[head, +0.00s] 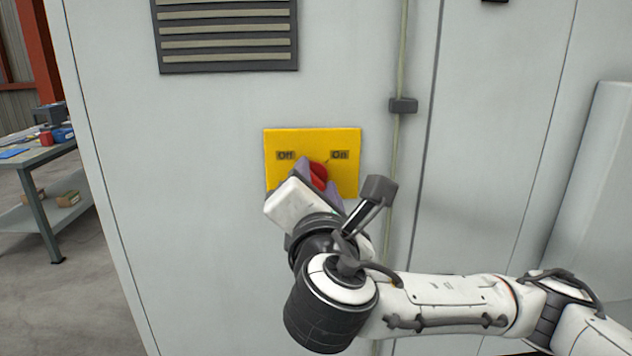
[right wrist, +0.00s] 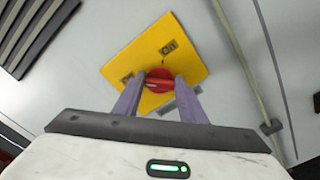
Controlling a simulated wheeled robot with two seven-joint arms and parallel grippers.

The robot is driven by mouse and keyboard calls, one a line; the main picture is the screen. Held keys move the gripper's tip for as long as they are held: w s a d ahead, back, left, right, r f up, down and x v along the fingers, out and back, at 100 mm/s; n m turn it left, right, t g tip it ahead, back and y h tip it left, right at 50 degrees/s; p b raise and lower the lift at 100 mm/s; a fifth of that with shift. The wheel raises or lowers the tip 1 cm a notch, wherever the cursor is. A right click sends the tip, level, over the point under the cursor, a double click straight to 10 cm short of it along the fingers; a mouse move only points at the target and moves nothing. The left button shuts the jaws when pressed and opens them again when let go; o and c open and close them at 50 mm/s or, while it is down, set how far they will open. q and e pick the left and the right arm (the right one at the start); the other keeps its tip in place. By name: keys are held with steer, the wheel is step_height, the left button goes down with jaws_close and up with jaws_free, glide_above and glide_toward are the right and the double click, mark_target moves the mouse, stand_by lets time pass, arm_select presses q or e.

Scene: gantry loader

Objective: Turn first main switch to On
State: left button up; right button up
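The first main switch is a yellow plate (head: 277,138) with a red knob (head: 318,172) on a pale cabinet. "Off" is printed at its upper left and "On" at its upper right. My right gripper (head: 318,178) reaches the plate from below, with one purple finger on each side of the knob. In the right wrist view the knob (right wrist: 159,80) fills the gap between the fingertips (right wrist: 161,82), and the gripper looks shut on it. The fingers hide part of the knob, so its exact angle is hard to tell. My left gripper is out of view.
A dark vent grille (head: 228,38) is above the plate. A thin conduit (head: 398,70) with a dark clamp (head: 403,105) runs down the cabinet to the right of the plate. A workbench (head: 36,152) with small items stands at the far left.

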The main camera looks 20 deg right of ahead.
steer(key=shift+c, duration=0.8)
steer(key=shift+f+m, duration=0.15)
steer(key=shift+m, duration=0.25)
steer(key=shift+f+m+b, duration=0.1)
steer(key=shift+m+b, duration=0.5)
steer(key=shift+m, duration=0.4)
steer(key=m+b, duration=0.1)
steer(key=m, duration=0.4)
steer(key=shift+f, duration=0.1)
steer(key=m, duration=0.5)
steer(key=shift+f+m+b, duration=0.1)
steer(key=shift+m+b, duration=0.25)
steer(key=shift+m, duration=0.05)
steer(key=m, duration=0.4)
steer(key=shift+m, duration=0.3)
